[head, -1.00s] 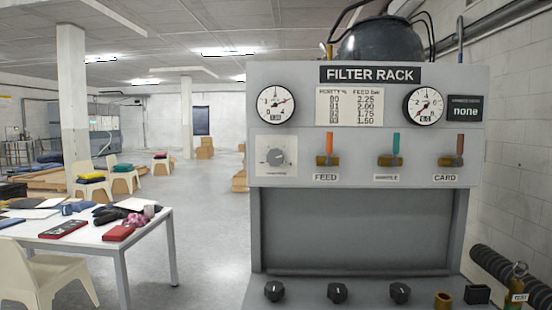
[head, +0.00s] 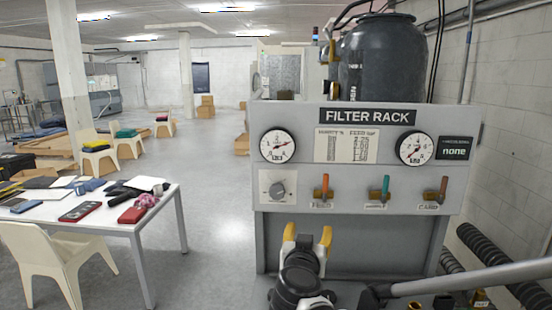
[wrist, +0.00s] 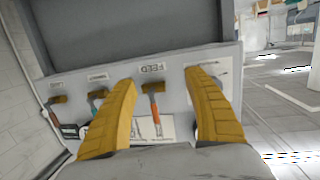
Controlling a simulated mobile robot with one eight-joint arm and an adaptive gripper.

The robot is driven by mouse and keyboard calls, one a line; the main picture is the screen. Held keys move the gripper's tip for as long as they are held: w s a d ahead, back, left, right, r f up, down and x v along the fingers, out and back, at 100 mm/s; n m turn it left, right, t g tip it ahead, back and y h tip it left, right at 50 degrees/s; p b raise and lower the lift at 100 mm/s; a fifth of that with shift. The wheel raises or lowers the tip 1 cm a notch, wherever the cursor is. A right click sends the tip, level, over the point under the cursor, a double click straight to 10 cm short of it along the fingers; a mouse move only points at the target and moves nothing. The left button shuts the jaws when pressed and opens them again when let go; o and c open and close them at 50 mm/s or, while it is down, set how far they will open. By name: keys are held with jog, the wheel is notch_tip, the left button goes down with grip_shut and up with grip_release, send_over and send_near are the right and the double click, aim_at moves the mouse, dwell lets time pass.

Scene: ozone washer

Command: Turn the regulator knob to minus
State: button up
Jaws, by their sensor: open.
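The filter rack's grey panel carries a grey round knob (head: 277,190) on a white plate at its left, below the left gauge. I take it for the regulator knob; its markings are too small to read. My gripper (head: 307,238) is in front of the rack, below and right of that knob, apart from it. Its yellow fingers are open and empty. The wrist view is upside down, with my gripper (wrist: 161,80) spread on either side of the orange FEED lever (wrist: 153,112). The right finger there covers part of the white plate, and the knob is mostly hidden.
Three levers stand right of the knob: orange (head: 325,186), teal (head: 385,189) and brown (head: 443,188). Two gauges (head: 278,146) (head: 416,149) sit above. A cluttered white table (head: 120,228) stands left, with clear floor between. Black ribbed hose (head: 490,251) is at right.

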jog(key=t+y+p, duration=0.2)
jog(key=p, duration=0.1)
send_near(277, 195)
jog(key=w, duration=0.1)
jog(key=shift+n, duration=0.4)
jog(key=w, duration=1)
jog(key=shift+w+d, duration=0.15)
jog(key=shift+w, duration=0.25)
jog(key=shift+s, duration=0.1)
jog(key=c, duration=1.2)
